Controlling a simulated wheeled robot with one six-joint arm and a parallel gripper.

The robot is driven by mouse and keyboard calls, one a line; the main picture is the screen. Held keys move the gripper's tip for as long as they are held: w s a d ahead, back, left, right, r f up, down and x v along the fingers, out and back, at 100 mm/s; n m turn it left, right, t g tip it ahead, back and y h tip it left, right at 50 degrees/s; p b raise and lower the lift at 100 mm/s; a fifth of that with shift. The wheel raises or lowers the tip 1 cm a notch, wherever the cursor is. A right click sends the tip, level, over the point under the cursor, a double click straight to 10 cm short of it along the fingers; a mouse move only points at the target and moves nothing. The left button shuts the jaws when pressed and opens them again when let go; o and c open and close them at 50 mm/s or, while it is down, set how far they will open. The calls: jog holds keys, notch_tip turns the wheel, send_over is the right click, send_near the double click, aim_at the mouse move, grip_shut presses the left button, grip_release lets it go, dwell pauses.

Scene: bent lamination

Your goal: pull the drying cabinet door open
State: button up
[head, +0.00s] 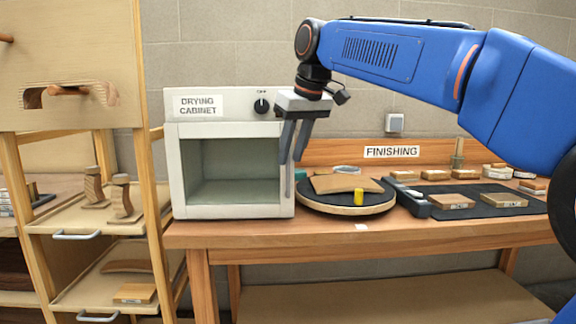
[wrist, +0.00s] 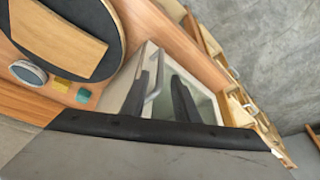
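The drying cabinet (head: 228,104) is a white box on the wooden bench, with a label and a black knob along its top. Its door (head: 181,180) has a large glass window and looks shut. A grey upright handle (head: 288,182) is on the door's right side; it shows as a silver bar in the wrist view (wrist: 153,77).
A round black turntable (head: 312,202) with a curved wooden piece and a yellow block stands close right of the cabinet. A dark mat (head: 480,210) with wooden blocks lies farther right. A wooden rack (head: 152,215) with trays stands left. The floor is partly visible.

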aim_at(289, 159)
jog(key=shift+x, duration=1.95)
grip_shut()
